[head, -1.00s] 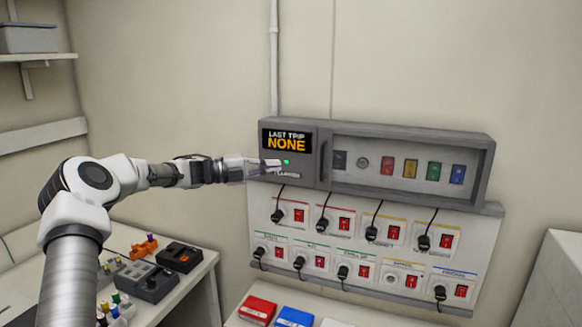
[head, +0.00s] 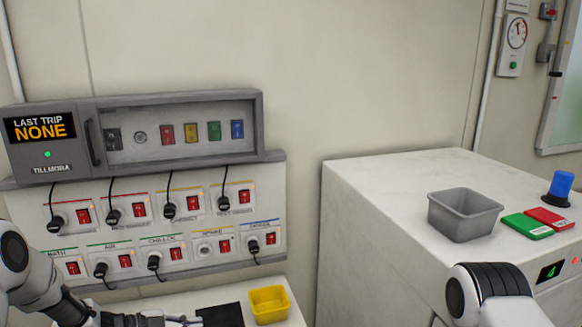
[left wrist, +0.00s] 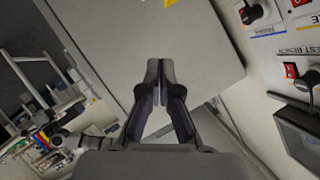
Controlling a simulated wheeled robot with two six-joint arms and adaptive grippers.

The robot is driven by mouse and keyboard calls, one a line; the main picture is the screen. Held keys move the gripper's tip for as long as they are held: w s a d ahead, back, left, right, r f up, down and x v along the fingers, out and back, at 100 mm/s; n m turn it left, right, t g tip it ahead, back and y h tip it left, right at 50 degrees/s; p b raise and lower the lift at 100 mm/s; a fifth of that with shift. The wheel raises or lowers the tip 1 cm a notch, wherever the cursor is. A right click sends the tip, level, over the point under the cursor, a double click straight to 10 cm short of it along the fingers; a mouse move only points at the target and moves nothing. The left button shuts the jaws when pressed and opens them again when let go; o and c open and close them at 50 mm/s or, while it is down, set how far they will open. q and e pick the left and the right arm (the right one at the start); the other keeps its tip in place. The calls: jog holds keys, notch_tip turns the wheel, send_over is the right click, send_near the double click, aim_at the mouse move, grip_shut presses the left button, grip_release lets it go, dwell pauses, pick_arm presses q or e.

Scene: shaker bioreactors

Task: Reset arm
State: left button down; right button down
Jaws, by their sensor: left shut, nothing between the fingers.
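My left arm comes in at the lower left of the head view, below the switch panel (head: 150,222). My left gripper (head: 190,320) is low in front of the panel, near a black mat (head: 222,315) at the bottom edge. In the left wrist view the left gripper (left wrist: 159,78) has its fingertips together with nothing between them. A joint of my right arm shows at the lower right of the head view; the right gripper is out of view.
The grey trip box (head: 180,131) reads "LAST TRIP NONE" with a green light. A yellow bin (head: 269,304) stands low beside the mat. A white cabinet (head: 375,215) on the right carries a grey bin (head: 464,215), green (head: 527,226) and red (head: 549,218) blocks and a blue beacon (head: 560,187).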

pick_arm(q)
jog(key=s+d+f+n+g+y+b, duration=0.15)
jog(key=s+d+f+n, duration=0.25)
jog(key=s+f, duration=0.45)
jog(key=s+d+f+n+g+y+b, duration=0.15)
jog(key=s+d+f+n, duration=0.3)
jog(key=s+f, duration=0.45)
jog(key=s+a+f+n+g+y, duration=0.2)
jog(key=s+a+n+y, duration=0.1)
jog(key=s, duration=0.7)
jog(key=s+a+f+n+g+y, duration=0.2)
jog(key=s+a+n+y, duration=0.2)
jog(key=s+n, duration=0.3)
jog(key=s+a, duration=0.1)
jog(key=s, duration=0.2)
jog(key=shift+a+g+y, duration=0.25)
jog(key=shift+g+y, duration=0.05)
jog(key=shift+g, duration=0.1)
jog(key=shift+d, duration=0.1)
